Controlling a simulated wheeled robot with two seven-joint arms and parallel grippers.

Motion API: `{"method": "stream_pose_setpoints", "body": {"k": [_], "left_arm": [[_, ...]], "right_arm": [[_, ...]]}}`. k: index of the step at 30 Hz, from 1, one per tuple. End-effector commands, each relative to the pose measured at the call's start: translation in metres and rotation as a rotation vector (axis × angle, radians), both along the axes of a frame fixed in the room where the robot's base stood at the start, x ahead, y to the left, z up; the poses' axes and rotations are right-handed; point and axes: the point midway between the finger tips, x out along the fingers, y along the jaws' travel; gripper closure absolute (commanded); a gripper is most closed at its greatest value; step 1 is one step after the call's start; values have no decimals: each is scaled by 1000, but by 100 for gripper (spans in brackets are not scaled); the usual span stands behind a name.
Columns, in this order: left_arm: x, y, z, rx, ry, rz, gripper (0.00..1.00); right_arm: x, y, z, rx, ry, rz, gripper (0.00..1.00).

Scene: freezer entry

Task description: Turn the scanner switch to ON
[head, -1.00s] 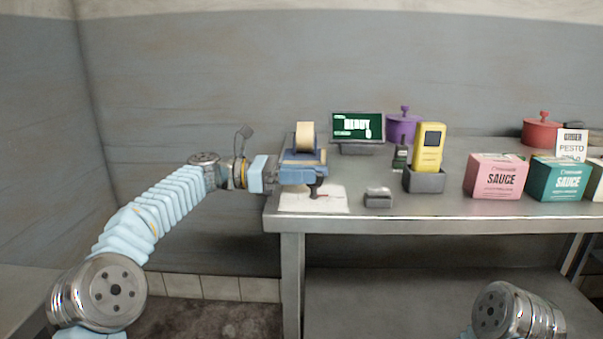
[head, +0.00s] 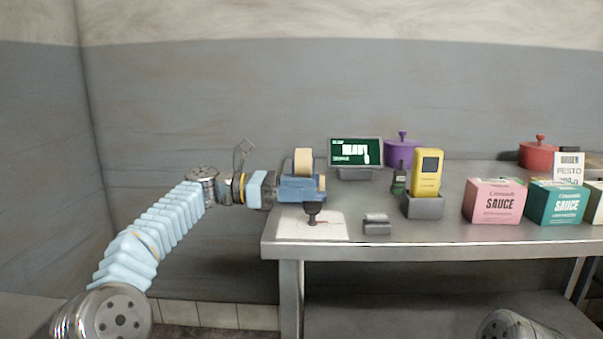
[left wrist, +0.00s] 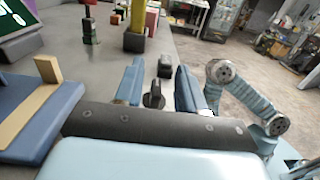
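A yellow handheld scanner (head: 427,172) with a dark screen stands upright in a grey cradle (head: 423,206) on the steel table. It also shows at the top of the left wrist view (left wrist: 136,20). I cannot make out its switch. My left gripper (head: 318,188) is over the table's left end, pointing right, well left of the scanner. In the left wrist view its two blue fingers (left wrist: 157,86) are apart, with a black stamp handle (left wrist: 154,96) seen between them, not visibly gripped. My right gripper is out of view.
A white sheet (head: 330,230) lies under the black stamp. A small grey block (head: 377,225) sits right of it. Sauce boxes (head: 495,202) stand right of the scanner.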

Motion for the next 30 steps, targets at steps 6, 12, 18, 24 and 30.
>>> {"method": "stream_pose_setpoints", "body": {"k": [6,12,18,24,30], "left_arm": [[-38,-1,48,0,-4,1,61],[-84,-2,76,2,-3,1,61],[-122,-4,94,1,-1,1,61],[-139,-5,103,1,0,0,61],[-140,-5,104,0,1,0,61]], "right_arm": [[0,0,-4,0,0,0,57],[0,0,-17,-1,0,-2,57],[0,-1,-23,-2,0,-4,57],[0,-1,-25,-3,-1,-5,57],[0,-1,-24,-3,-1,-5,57]]}}
